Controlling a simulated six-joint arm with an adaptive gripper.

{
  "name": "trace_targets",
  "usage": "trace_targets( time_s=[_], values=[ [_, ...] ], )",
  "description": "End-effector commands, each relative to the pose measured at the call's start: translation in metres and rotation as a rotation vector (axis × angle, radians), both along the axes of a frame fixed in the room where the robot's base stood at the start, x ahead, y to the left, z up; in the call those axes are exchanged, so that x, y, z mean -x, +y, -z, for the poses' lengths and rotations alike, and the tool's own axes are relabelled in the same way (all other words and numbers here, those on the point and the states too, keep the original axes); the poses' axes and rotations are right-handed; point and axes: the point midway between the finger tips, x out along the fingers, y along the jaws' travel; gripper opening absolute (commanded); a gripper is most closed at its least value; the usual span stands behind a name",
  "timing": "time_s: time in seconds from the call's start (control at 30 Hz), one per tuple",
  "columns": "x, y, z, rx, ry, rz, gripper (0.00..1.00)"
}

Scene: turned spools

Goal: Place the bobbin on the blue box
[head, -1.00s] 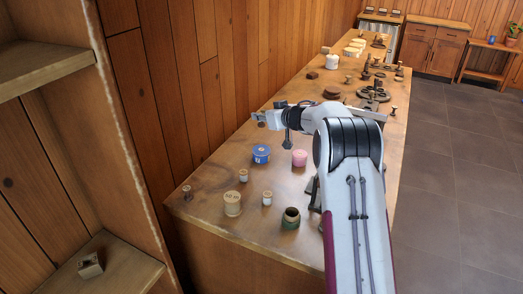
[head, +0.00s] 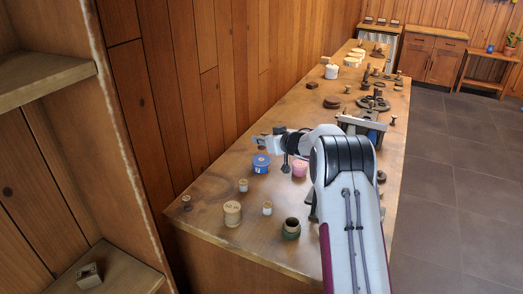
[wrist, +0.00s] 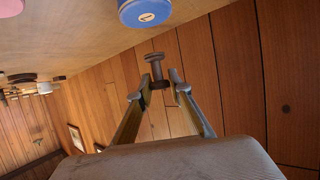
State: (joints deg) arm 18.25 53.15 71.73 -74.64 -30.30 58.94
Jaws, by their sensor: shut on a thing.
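The bobbin (wrist: 156,70) is a small dark brown spool with a flared end, between the two fingertips in the wrist view. My gripper (wrist: 158,90) is shut on it. In the head view, my gripper (head: 262,141) is over the bench, just behind and above the blue box in the picture; the bobbin is hard to make out there. The blue box (head: 261,163) is a round blue container with a pale label, standing on the bench. It also shows at the top of the wrist view (wrist: 145,12), apart from the bobbin.
A pink round container (head: 300,169) stands right of the blue box. Several spools, including a wide pale one (head: 232,213) and a green one (head: 291,228), stand nearer on the bench (head: 205,235). The wooden wall (head: 185,90) runs along the left.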

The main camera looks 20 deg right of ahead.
Motion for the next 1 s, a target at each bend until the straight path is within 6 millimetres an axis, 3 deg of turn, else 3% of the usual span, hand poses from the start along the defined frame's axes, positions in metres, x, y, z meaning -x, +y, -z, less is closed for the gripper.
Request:
trace_targets(
  time_s=[0.53, 0.8, 1.0],
  values=[
    [0.000, 0.000, 0.013, 0.000, 0.000, -0.001, 0.10],
    [0.000, 0.000, 0.039, -0.002, 0.001, 0.000, 0.10],
    [0.000, 0.000, 0.047, 0.000, -0.001, 0.000, 0.10]
  ],
)
